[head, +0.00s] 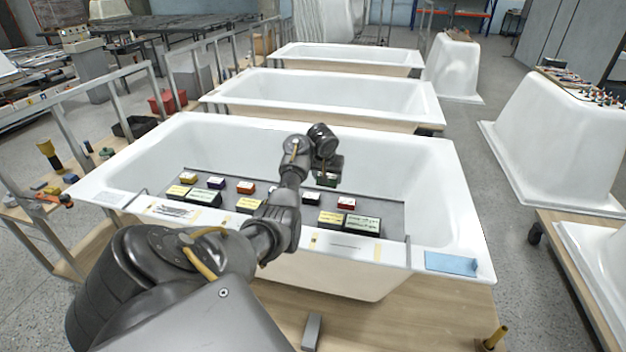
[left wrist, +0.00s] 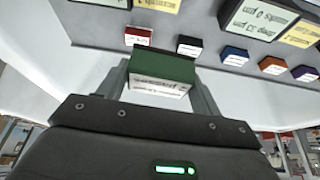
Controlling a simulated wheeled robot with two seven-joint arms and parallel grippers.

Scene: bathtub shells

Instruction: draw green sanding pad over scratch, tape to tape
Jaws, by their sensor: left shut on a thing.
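My left gripper (head: 326,172) is above the grey tray inside the nearest white bathtub (head: 440,170). It is shut on the green sanding pad (head: 327,180), a block with a dark green top and a white printed side. In the left wrist view the pad (left wrist: 160,72) sits between the two fingers. On the tub's front rim, dark scratch-like marks (head: 172,211) lie at the left, with small yellowish tape pieces near them. A second pale marked strip (head: 345,247) with yellowish tape pieces (head: 377,253) lies further right. My right gripper is not in view.
The grey tray (head: 393,215) holds several coloured pads, including red (head: 346,202), orange and purple ones. A blue cloth (head: 450,263) lies on the rim's right corner. More tubs (head: 330,90) stand behind. My left arm crosses the front rim.

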